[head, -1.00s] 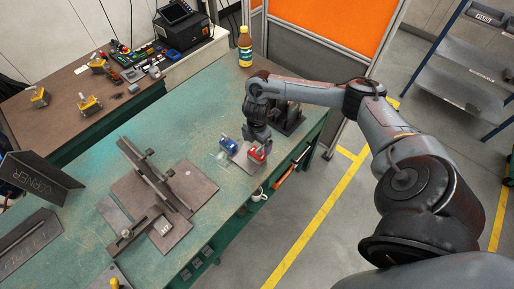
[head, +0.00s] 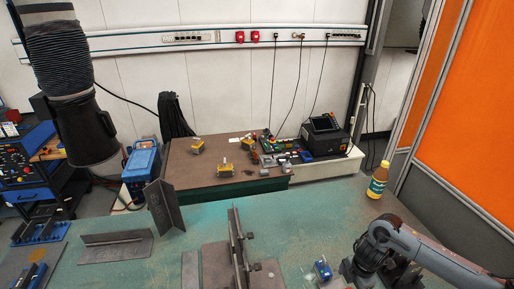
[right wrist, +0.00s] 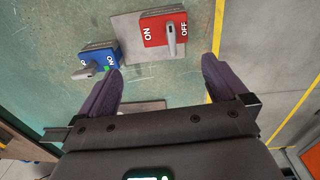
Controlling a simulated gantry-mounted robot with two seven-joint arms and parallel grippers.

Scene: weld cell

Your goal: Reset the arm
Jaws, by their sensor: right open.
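My right gripper (right wrist: 160,68) is open and empty in the right wrist view. A red switch box (right wrist: 152,33) with ON and OFF marks and a grey lever stands on a grey plate (right wrist: 128,50), ahead of the fingers. A blue switch box (right wrist: 88,57) with a grey lever is left of it, close to the left fingertip in the picture; I cannot tell if they touch. In the head view my right arm (head: 440,258) reaches in from the lower right, and the blue box (head: 322,270) shows left of its wrist. The red box is not visible there. My left gripper is not in view.
A brown bench (head: 205,172) with small parts stands behind. A ribbed hose (head: 55,50) hangs at the upper left.

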